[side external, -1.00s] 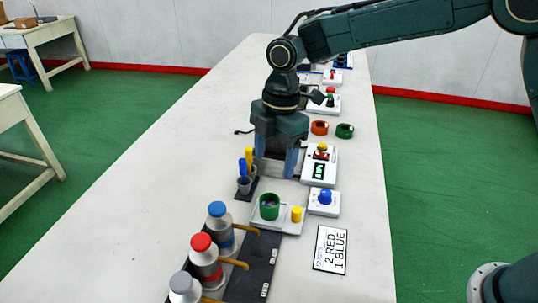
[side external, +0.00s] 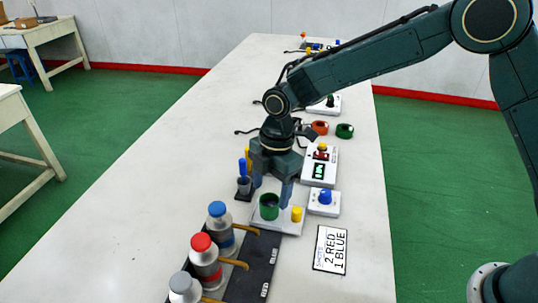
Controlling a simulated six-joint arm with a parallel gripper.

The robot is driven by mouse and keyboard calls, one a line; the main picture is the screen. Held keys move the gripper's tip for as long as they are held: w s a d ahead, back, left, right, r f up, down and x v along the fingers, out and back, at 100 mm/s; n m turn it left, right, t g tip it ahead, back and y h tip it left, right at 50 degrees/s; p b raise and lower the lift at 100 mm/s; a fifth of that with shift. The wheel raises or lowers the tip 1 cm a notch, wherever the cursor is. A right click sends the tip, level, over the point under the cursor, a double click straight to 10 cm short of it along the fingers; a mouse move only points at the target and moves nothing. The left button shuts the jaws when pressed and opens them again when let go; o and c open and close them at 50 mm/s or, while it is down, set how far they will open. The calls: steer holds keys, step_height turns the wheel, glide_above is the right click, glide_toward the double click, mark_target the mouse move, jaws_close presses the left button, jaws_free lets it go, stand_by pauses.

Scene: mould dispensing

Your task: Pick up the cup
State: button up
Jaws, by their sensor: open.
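A dark green cup (side external: 269,209) stands upright on a white plate (side external: 262,225) beside a small yellow cylinder (side external: 296,214). My gripper (side external: 272,193) points down with its two blue-grey fingers apart. The fingertips are at the cup's far side and upper rim in this view, one to each side of it. I cannot tell whether they touch the cup. The cup's inside looks dark.
Bottles with blue (side external: 217,209), red (side external: 200,242) and grey (side external: 180,283) caps stand at the front left.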

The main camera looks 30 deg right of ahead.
mark_target(269, 200)
steer(key=shift+s+a+f, duration=0.1)
steer(key=shift+a+f, duration=0.05)
steer(key=shift+f, duration=0.95)
steer(key=shift+s+a+f, duration=0.1)
steer(key=shift+a+f, duration=0.05)
steer(key=shift+f, duration=0.9)
steer(key=c, duration=1.1)
steer(key=shift+o, duration=0.2)
steer(key=shift+w+r, duration=0.1)
steer(key=shift+r, duration=0.1)
step_height(269, 200, up, 20)
steer(key=shift+f, duration=0.15)
